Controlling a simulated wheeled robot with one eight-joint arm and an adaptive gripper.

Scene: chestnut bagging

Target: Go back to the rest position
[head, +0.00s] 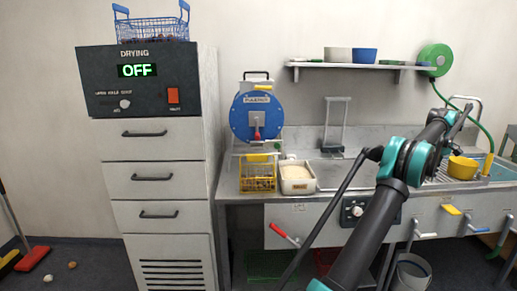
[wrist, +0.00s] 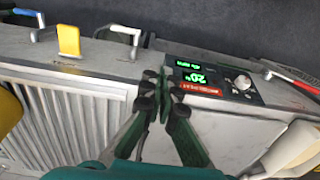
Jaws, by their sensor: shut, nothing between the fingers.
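My gripper (wrist: 160,92) is shut and empty in the wrist view. Its fingers meet in front of the counter's front edge, near a dark control panel (wrist: 207,85) with green digits that seem to read 20. In the head view my arm rises from the bottom and bends at a teal joint on the right, reaching over the counter. The gripper itself is not clearly visible there.
The counter (head: 330,170) holds a blue drum machine (head: 256,118), a yellow basket (head: 258,177), a white tub (head: 297,178) and a yellow bowl (head: 462,167). The drying cabinet (head: 155,137) shows OFF, with a blue wire basket (head: 152,29) on top. A bucket (head: 411,273) stands on the floor.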

